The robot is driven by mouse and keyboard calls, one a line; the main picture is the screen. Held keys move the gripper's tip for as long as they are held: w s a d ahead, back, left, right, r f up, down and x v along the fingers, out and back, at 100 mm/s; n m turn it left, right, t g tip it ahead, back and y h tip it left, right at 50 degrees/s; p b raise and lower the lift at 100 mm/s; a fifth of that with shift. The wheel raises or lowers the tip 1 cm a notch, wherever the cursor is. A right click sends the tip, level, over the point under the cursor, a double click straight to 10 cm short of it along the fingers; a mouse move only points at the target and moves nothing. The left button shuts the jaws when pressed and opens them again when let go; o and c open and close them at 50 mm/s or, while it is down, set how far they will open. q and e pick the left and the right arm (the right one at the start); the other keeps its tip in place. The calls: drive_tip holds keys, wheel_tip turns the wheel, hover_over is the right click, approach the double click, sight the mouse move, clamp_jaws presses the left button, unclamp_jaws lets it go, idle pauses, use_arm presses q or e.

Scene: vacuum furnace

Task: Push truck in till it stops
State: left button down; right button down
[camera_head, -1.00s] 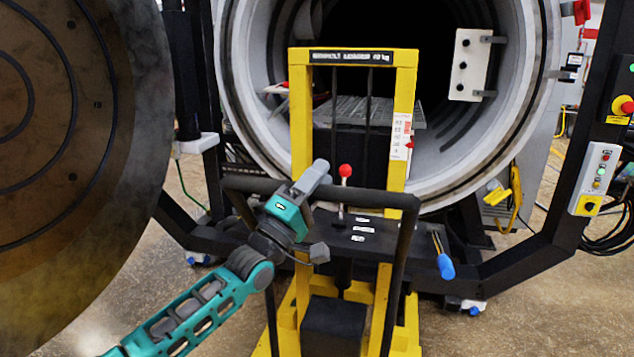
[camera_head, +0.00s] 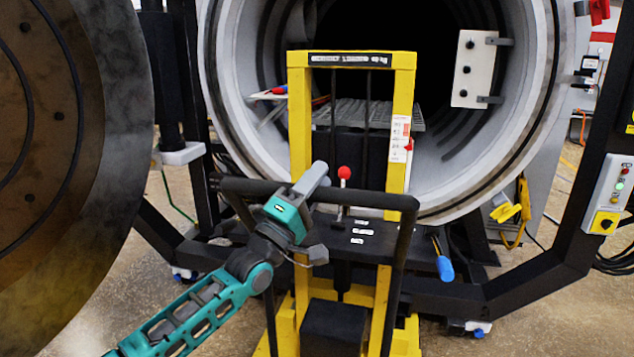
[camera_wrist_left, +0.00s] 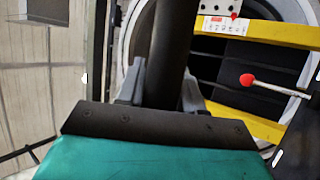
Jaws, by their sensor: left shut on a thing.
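The yellow lift truck (camera_head: 298,130) stands upright in front of the round furnace opening (camera_head: 535,130). Its black push handle (camera_head: 365,199) faces me. My left gripper (camera_head: 312,180) is shut on the left part of the handle's top bar. In the left wrist view the dark handle bar (camera_wrist_left: 168,50) runs between the fingers of the gripper (camera_wrist_left: 160,92). A red-knobbed lever (camera_head: 343,173) rises behind the handle and also shows in the left wrist view (camera_wrist_left: 247,79). A grey rack (camera_head: 350,112) shows inside the furnace behind the mast. My right gripper is not in view.
The open round furnace door (camera_head: 100,150) fills the left side. Black frame beams (camera_head: 540,265) flank the truck. A blue-handled tool (camera_head: 444,267) hangs at the truck's right, and a control box (camera_head: 608,195) is at far right.

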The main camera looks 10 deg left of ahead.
use_arm(q)
drive_tip(key=shift+f+y, duration=0.3)
drive_tip(key=shift+f, duration=0.35)
drive_tip(key=c, duration=0.9)
unclamp_jaws()
drive_tip(key=shift+c, duration=0.2)
drive_tip(key=shift+o, duration=0.7)
drive_tip(key=shift+w, duration=0.1)
drive_tip(key=shift+r, duration=0.2)
drive_tip(key=v, duration=1.3)
drive_tip(key=shift+w, duration=0.1)
